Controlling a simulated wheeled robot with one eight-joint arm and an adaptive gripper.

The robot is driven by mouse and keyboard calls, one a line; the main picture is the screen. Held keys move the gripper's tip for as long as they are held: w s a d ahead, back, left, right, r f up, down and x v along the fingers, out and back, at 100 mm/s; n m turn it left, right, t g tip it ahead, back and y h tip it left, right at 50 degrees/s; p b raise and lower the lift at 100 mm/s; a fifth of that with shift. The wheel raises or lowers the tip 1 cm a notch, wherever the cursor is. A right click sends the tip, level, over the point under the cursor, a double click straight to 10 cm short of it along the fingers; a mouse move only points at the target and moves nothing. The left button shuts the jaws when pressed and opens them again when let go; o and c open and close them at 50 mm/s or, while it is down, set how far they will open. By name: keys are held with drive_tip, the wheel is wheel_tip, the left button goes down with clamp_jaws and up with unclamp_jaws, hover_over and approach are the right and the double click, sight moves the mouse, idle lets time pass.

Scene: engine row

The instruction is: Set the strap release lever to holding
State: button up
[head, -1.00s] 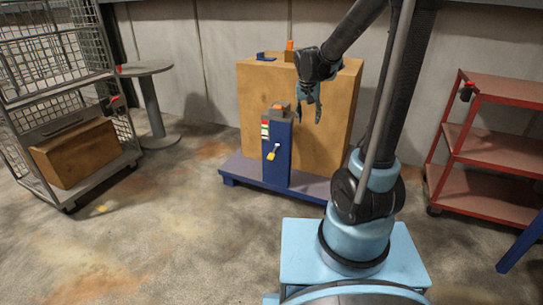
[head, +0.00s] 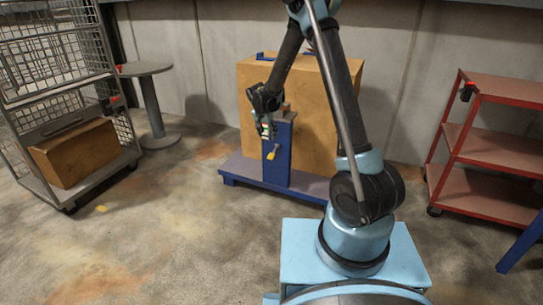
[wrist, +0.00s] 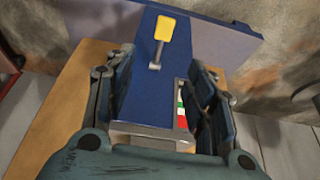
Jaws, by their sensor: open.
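The strap release lever has a yellow handle (head: 271,155) on the front of a blue post (head: 279,172). In the wrist view the yellow handle (wrist: 165,29) sits on a short metal stem ahead of my gripper. My gripper (head: 268,134) is at the upper front of the post, above the lever. In the wrist view the fingers of my gripper (wrist: 160,85) stand apart on either side of the blue post, with nothing seen gripped. A red, white and green label (wrist: 181,105) shows on the post near the right finger. I cannot read the lever's setting.
A large brown crate (head: 316,130) stands behind the post on a blue pallet (head: 233,168). A wire cage cart (head: 75,190) and round table (head: 146,69) are at left. A red shelf cart (head: 490,138) is at right. The floor at front left is mostly clear.

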sight(272, 154)
drive_tip(key=x, duration=1.8)
drive_tip(key=shift+a, duration=0.35)
drive_tip(key=shift+c, duration=0.6)
clamp_jaws()
